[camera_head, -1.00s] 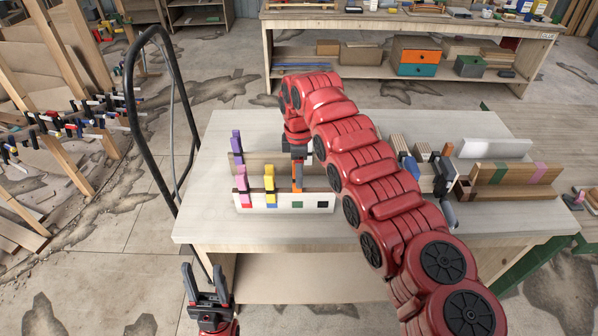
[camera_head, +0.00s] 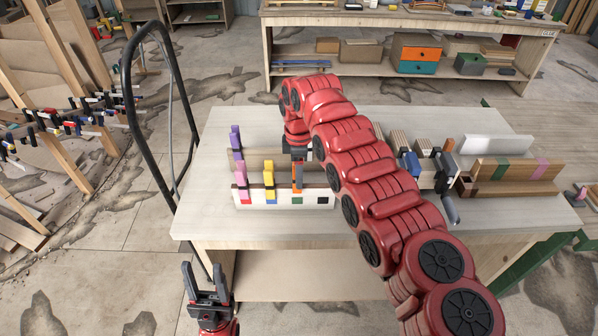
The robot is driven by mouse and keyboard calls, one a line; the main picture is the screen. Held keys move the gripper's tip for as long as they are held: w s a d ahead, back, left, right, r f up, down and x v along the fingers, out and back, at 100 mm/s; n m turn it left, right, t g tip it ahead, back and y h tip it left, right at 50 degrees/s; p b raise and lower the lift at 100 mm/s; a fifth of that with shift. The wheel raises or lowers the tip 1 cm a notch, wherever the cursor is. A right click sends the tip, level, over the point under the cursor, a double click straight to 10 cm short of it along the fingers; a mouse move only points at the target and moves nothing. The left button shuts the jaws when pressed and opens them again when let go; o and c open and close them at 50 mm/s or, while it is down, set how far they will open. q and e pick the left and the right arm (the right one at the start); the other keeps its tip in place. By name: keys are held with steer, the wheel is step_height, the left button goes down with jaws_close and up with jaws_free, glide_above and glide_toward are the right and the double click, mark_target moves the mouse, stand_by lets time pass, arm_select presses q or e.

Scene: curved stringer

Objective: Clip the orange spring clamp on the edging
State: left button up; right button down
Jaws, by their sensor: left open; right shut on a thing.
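A pink clamp (camera_head: 241,173) and a yellow clamp (camera_head: 268,174) sit on the strip to the left. My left gripper (camera_head: 207,284) is open and empty, low in front of the table.
A purple clamp (camera_head: 235,138) stands on a wooden board (camera_head: 255,160) behind the strip. My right arm crosses the table's middle. Wood blocks and boards (camera_head: 515,170) lie at the right. The front left of the table (camera_head: 215,225) is bare.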

steer(key=shift+f, duration=0.1)
steer(key=shift+f+b, duration=0.5)
steer(key=shift+b, duration=0.05)
steer(key=shift+f, duration=0.15)
steer(key=shift+f+b, duration=0.4)
steer(key=shift+b, duration=0.15)
steer(key=shift+c, duration=0.5)
jaws_free()
